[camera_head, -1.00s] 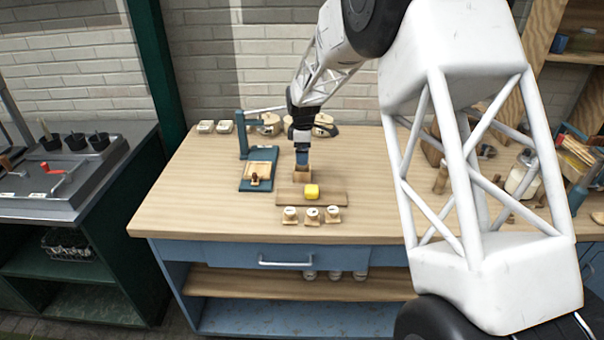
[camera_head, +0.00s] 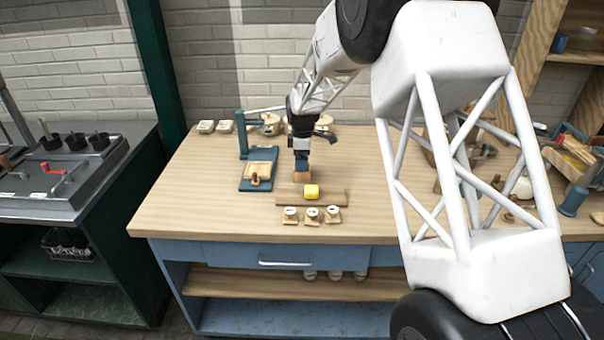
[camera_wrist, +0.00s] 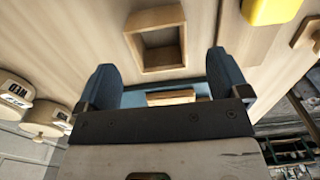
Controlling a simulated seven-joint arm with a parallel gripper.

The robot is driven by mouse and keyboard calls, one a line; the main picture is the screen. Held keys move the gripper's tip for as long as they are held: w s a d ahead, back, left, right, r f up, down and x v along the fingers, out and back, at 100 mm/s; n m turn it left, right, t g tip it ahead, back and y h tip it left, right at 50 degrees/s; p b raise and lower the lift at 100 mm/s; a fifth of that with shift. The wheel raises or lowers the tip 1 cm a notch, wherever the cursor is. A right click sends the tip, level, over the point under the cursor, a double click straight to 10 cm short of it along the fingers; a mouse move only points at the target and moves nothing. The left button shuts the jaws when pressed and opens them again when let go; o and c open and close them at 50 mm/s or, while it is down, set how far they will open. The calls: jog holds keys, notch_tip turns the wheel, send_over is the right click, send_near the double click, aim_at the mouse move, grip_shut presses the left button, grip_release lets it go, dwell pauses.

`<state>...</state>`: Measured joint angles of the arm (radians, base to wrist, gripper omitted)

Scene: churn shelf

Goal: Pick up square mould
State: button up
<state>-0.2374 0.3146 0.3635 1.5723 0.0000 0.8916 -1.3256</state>
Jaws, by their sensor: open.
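The square mould is an open wooden square frame (camera_wrist: 157,42) on the wooden bench top. In the wrist view it lies just beyond my fingertips, in line with the gap between them. In the head view it is small, at the lower end of my gripper (camera_head: 301,164), and partly hidden by it. My gripper (camera_wrist: 160,68) is open, with two blue fingers spread wider than the mould and nothing held. I cannot tell the exact height of the fingertips above the bench.
A yellow block (camera_head: 312,191) sits on a wooden board (camera_head: 338,197) in front of the mould. Several small stamps, including one (camera_head: 312,213), stand near the front edge. A blue press (camera_head: 250,183) stands to the left. Bare bench (camera_head: 190,200) lies further left.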

jog(key=shift+f, duration=2.55)
jog(key=c, duration=1)
jog(key=shift+r, duration=0.1)
notch_tip(320, 180, up, 10)
